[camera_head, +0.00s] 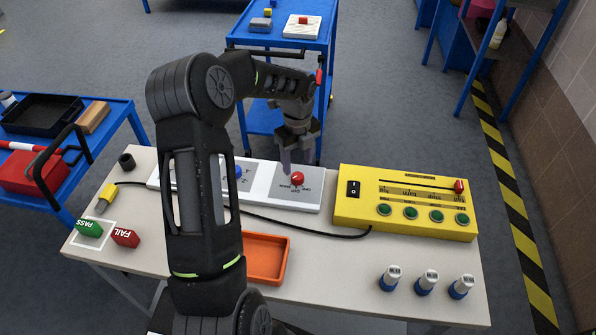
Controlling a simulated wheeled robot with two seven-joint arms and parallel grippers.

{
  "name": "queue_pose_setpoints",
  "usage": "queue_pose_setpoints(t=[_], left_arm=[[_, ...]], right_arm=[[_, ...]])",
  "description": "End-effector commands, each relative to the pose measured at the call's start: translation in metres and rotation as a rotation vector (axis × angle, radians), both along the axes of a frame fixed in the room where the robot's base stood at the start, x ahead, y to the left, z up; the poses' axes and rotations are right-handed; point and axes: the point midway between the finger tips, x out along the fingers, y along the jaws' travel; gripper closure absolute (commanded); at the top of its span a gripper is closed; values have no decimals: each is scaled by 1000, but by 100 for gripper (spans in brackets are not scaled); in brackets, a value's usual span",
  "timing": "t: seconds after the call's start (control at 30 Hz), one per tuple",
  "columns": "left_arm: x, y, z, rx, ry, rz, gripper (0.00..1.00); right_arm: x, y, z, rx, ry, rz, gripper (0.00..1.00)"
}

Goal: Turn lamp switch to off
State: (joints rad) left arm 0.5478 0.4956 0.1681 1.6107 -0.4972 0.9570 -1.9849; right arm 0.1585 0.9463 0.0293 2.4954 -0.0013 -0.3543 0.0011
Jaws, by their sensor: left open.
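A white and grey panel (311,196) lies along the back of the table, with a red knob (297,178) on its right plate and a blue knob (238,172) further left. The small print on it is too unclear to read. My left gripper (287,162) is open and points down, just above and left of the red knob. It seems apart from the knob. A yellow box (406,225) to the right carries a black rocker switch (353,189), a red slider knob (459,186) and several green buttons (410,213). I cannot tell which control is the lamp switch. My arm hides the panel's left part.
An orange tray (283,262) sits at the front middle, partly behind my arm. Several blue and white bottles (426,281) stand front right. Green PASS (89,229) and red FAIL (126,237) blocks lie left. A black cable (300,228) crosses the table.

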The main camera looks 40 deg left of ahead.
Motion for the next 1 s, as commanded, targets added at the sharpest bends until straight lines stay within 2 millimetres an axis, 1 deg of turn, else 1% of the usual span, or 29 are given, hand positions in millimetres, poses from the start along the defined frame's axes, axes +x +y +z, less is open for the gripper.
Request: queue_pose_setpoints(t=[0.03, 0.1, 0.2, 0.3, 0.43, 0.67, 1.0], left_arm=[[-1, -1, -9, -2, 4, 0, 45], [-1, -1, -20, -3, 4, 0, 45], [0, -1, -34, -2, 3, 0, 45], [0, 0, -44, -1, 2, 0, 45], [0, 0, -50, -1, 0, 0, 45], [0, 0, -50, -1, 0, 1, 46], [0, 0, -50, -1, 0, 0, 74]], right_arm=[[0, 0, 2, 0, 0, 0, 60], [0, 0, 4, 0, 0, 0, 60], [0, 0, 5, 0, 0, 0, 60], [0, 0, 6, 0, 1, 0, 60], [0, 0, 6, 0, 1, 0, 60], [0, 0, 6, 0, 1, 0, 60], [0, 0, 6, 0, 1, 0, 60]])
